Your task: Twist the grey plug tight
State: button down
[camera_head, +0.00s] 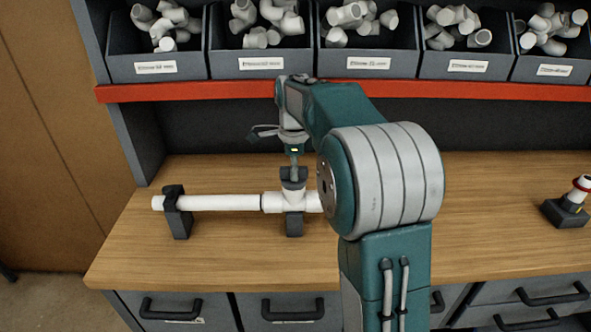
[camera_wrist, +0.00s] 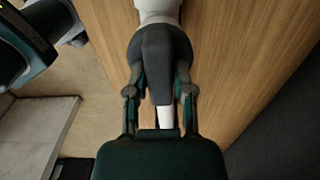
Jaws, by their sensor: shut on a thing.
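A white tee fitting (camera_head: 293,199) sits in line with a white horizontal pipe (camera_head: 215,203) on the bench. The dark grey plug (camera_head: 293,178) is at the tee's upward opening. My gripper (camera_head: 294,166) reaches down from above and is shut on the plug. In the wrist view the plug (camera_wrist: 161,55) fills the space between my two fingers (camera_wrist: 160,90), with white fitting showing beyond it. The plug's seat in the tee is hidden, so I cannot tell how deep it sits.
Black clamps, one at the pipe's left end (camera_head: 176,212) and one under the tee (camera_head: 294,226), hold the pipe above the wooden bench (camera_head: 250,255). A red-edged shelf (camera_head: 225,92) with bins of fittings is behind. A small black stand (camera_head: 565,213) is at right.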

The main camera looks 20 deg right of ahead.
aim_at(291, 168)
jog(key=shift+w+a, duration=0.1)
jog(key=shift+a, duration=0.05)
jog(key=shift+c, duration=2.4)
grip_release()
jog(key=shift+a, duration=0.1)
jog(key=shift+r, duration=0.3)
notch_tip(291, 168, up, 11)
jog(key=shift+w+r, duration=0.1)
jog(key=shift+a, duration=0.1)
